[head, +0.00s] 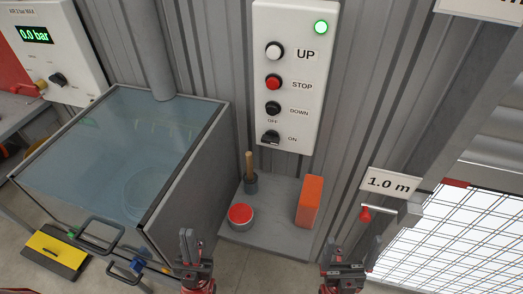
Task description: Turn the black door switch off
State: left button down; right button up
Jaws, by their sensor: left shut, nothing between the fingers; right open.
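The black door switch (270,137) is a rotary knob low on the white door control panel (293,25). OFF is printed above it and ON to its right. I cannot tell for certain which label the knob points to. A round lamp (321,27) at the panel's top right glows green. My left gripper (194,249) is shut and empty, below and left of the panel, apart from the switch. My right gripper (349,254) is open and empty, below and right of the panel, also apart from it.
White UP (274,50), red STOP (273,82) and black DOWN (273,108) buttons sit above the switch. A low grey shelf (268,222) holds a mallet (250,175), a red-topped tin (240,214) and an orange block (308,201). A glass-topped cabinet (130,135) stands left.

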aim_at(270, 136)
jog(key=k+j, duration=0.8)
jog(key=j, duration=0.2)
jog(key=k+u, duration=0.05)
